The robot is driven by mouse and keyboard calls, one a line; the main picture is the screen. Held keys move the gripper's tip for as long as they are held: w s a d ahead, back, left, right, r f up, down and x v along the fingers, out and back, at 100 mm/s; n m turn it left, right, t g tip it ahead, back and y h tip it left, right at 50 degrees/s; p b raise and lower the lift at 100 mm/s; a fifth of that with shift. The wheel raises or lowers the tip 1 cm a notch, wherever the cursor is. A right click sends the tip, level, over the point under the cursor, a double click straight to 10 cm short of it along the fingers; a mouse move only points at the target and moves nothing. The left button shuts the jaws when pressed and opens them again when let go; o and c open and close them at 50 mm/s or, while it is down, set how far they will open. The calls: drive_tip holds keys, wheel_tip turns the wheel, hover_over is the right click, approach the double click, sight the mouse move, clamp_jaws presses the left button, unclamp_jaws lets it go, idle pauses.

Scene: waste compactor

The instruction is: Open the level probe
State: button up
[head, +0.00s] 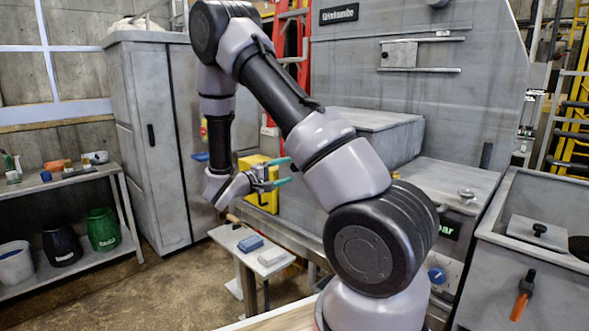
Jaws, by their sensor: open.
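My gripper (287,171) is open and empty, its two teal fingers apart and pointing right. It hangs in front of a yellow box (263,200) on the grey compactor (455,95); whether it touches the box I cannot tell. No part is clearly marked as the level probe. The compactor front carries a blue knob (436,275) at lower right and a small sliding hatch (399,54) on its upper face. My arm hides much of the compactor's middle and lower front.
A small table (225,236) below my gripper holds a blue block (250,243) and a pale block (272,257). A grey cabinet (150,135) and a shelf with buckets (125,240) stand left. A grey bin (540,280) with an orange handle (523,296) stands right. Floor shows at lower left.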

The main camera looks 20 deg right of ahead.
drive_tip(key=shift+x, duration=2.1)
clamp_jaws()
